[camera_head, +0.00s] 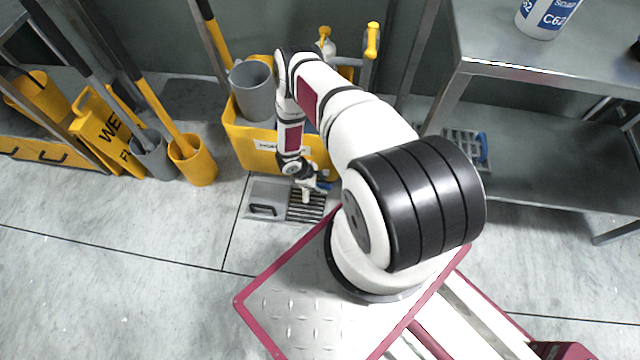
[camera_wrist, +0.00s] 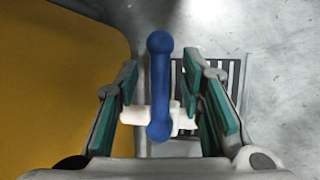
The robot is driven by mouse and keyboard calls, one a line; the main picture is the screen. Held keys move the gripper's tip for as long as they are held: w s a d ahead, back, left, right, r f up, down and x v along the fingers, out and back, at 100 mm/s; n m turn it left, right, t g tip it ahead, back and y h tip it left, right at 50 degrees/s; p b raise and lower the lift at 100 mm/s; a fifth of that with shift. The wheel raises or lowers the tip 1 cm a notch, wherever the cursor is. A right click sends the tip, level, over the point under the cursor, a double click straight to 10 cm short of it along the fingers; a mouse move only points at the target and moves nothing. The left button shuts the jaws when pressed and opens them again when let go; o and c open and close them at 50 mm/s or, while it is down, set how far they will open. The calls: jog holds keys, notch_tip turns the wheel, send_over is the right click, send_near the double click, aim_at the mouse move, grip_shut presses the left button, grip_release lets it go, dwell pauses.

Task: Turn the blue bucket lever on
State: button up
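The blue lever (camera_wrist: 160,85) is a bar with rounded ends on a white spout (camera_wrist: 135,115). It runs lengthwise in the wrist view, between the two fingers. My gripper (camera_wrist: 163,80) is open around the lever, with a gap on each side. In the head view, my gripper (camera_head: 306,177) is low at the front of the yellow bucket (camera_head: 245,135), and a bit of the lever (camera_head: 323,186) shows beside it. The white spout (camera_head: 306,195) points down over a floor grate. My fingers partly hide the spout, and my arm hides part of the bucket.
A floor drain grate (camera_head: 304,207) lies below the spout. A grey bucket (camera_head: 253,90) sits on the yellow one. Yellow and grey mop holders (camera_head: 193,162) and a wet floor sign (camera_head: 103,135) stand left. A metal table (camera_head: 545,65) stands right.

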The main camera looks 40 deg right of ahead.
grip_shut()
jog(key=shift+a+m, duration=0.1)
jog(key=shift+m, duration=0.2)
jog(key=shift+s+a+m+g+y+b, duration=0.1)
jog(key=shift+a+m+g+y+b, duration=0.5)
jog(key=shift+m+b, duration=1.05)
jog(key=shift+w+a+m+g+y+b, duration=0.1)
jog(key=shift+a+m+g+y+b, duration=0.25)
jog(key=shift+a+m+y+b, duration=1.2)
jog(key=shift+s+a+m+g+h+b, duration=0.1)
jog(key=shift+a+m+g+b, duration=0.55)
jog(key=shift+m, duration=1.85)
jog(key=shift+d+b, duration=0.3)
grip_release()
